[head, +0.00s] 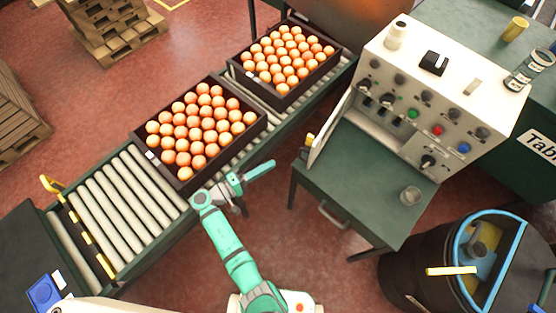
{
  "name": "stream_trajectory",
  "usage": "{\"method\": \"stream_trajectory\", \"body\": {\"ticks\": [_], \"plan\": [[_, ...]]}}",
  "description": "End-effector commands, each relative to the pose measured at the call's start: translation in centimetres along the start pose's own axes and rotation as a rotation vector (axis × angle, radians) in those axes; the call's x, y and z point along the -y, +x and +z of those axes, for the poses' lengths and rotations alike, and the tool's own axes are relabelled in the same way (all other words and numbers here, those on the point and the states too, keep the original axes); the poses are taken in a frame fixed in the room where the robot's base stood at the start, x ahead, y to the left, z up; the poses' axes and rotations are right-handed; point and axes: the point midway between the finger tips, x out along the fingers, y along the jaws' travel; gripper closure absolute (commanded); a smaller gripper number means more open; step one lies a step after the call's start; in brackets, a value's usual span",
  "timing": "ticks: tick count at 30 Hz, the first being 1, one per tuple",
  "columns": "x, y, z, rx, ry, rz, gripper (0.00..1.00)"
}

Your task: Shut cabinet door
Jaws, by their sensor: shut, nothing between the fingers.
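The cabinet (440,82) is a white control box with knobs and coloured buttons on its face, standing on a green table at the right. A thin pale panel (329,128), which looks like its door swung open, stands out from the box's left side and is seen nearly edge-on. A small yellow part (309,140) sits on its outer side. My teal gripper (271,166) is shut and empty, left of the panel and apart from it, beside the conveyor. The panel's inner face is mostly hidden.
A roller conveyor (124,208) carries two dark crates of oranges, the nearer crate (228,140) close to my gripper. The green table (350,190) has a glass (410,195) near its front edge. A black barrel (405,278) stands at lower right. Red floor shows between conveyor and table.

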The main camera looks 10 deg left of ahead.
Motion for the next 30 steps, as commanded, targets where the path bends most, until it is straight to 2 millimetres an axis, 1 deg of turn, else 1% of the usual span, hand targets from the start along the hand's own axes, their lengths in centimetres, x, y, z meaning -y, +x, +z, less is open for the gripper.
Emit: {"method": "stream_trajectory", "body": {"ticks": [9,15,21,30], "plan": [[0.1,5.2,0.1,0.003,-0.001,-0.002,1.0],[0.1,7.9,0.1,0.001,-0.001,-0.002,1.0],[0.1,9.2,0.1,0.0,-0.002,-0.002,1.0],[0.1,9.3,0.1,0.0,-0.001,-0.002,1.0]]}}
